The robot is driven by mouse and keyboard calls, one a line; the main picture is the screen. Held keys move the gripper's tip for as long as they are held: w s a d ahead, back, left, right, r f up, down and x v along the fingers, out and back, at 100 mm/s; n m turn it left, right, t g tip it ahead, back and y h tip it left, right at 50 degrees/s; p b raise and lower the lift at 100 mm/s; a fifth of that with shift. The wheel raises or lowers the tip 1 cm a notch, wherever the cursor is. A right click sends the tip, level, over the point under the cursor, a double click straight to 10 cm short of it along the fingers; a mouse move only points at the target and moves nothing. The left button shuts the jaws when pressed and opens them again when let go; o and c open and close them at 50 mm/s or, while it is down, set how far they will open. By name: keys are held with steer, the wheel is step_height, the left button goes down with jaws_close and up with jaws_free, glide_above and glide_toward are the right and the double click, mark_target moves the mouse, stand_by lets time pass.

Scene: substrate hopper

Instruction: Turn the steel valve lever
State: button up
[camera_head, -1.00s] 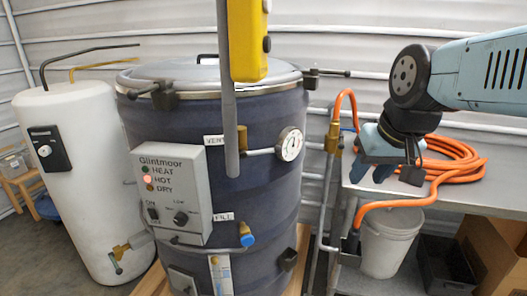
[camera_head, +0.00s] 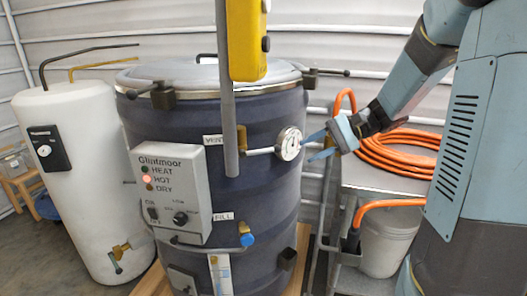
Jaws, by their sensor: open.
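My gripper (camera_head: 315,146) is open and empty, its blue fingers pointing left. In the picture it is just right of the round dial gauge (camera_head: 289,144) on the dark drum. I cannot tell if it touches anything. A brass fitting (camera_head: 241,138) by the VENT label sits at the left end of the short steel pipe to the gauge. A blue-handled fitting (camera_head: 247,240) is by the FILL label. I cannot clearly make out which part is the steel valve lever.
The dark drum (camera_head: 270,205) carries a grey control box (camera_head: 172,194) with a lit HOT lamp. A yellow box (camera_head: 247,40) and grey bar (camera_head: 226,110) hang in front. The orange hose (camera_head: 395,150) lies coiled on the bench. A white bucket (camera_head: 388,245) stands below.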

mark_target(272, 149)
steer(key=w+d+m+t+y, duration=0.1)
steer(key=w+d+m+y, duration=0.15)
steer(key=w, duration=0.25)
steer(key=shift+n, duration=0.45)
steer(key=x, duration=1.4)
steer(key=shift+w+a+f, duration=0.1)
steer(key=shift+w, duration=0.15)
jaws_close()
steer(key=shift+a, duration=0.2)
steer(key=shift+y, duration=0.25)
